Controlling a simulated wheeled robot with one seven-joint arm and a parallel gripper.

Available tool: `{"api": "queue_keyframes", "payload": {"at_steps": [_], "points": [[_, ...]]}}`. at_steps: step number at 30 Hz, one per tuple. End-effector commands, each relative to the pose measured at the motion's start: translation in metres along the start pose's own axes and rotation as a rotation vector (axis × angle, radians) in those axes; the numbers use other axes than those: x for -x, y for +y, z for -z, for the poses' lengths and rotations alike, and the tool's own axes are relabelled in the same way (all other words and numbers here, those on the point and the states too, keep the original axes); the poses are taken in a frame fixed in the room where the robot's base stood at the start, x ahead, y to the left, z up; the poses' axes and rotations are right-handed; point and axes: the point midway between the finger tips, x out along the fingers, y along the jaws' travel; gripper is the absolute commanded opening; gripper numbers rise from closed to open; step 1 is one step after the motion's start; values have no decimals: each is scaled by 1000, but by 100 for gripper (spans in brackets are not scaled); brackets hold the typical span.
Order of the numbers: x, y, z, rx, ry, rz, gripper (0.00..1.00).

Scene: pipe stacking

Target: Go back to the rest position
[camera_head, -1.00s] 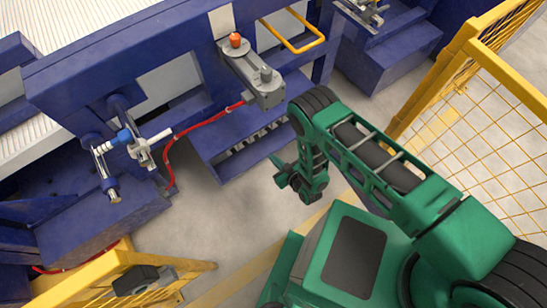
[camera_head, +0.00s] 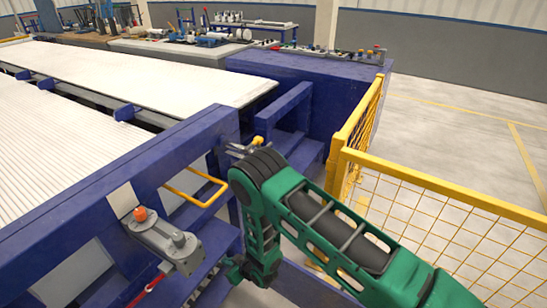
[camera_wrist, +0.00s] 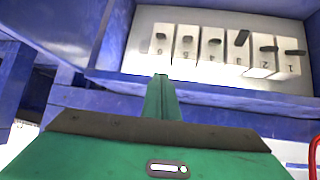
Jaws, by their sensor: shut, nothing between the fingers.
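My green arm reaches in from the lower right in the head view. My gripper (camera_head: 237,271) hangs below its dark wrist joint, beside the blue machine frame (camera_head: 88,211), and holds nothing. In the wrist view my gripper (camera_wrist: 162,82) shows as shut green fingers pointing away from the camera, empty. I cannot tell from the head view how far it stands from the frame. No pipe is in the gripper.
A grey box with an orange button (camera_head: 139,213) and a yellow handle (camera_head: 196,188) are on the frame. A yellow mesh fence (camera_head: 440,215) stands at right, with open floor beyond. White numbered blocks (camera_wrist: 212,50) with dark handles sit in a blue-edged recess.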

Motion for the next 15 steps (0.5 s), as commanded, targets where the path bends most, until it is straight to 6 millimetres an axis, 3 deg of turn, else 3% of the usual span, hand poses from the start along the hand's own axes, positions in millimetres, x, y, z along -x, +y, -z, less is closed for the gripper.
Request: {"api": "queue_keyframes", "payload": {"at_steps": [1, 8, 15], "points": [[8, 21, 16, -11, -14, -22, 0], [61, 113, 67, -74, -116, -121, 0], [147, 206, 100, -168, -233, -232, 0]]}}
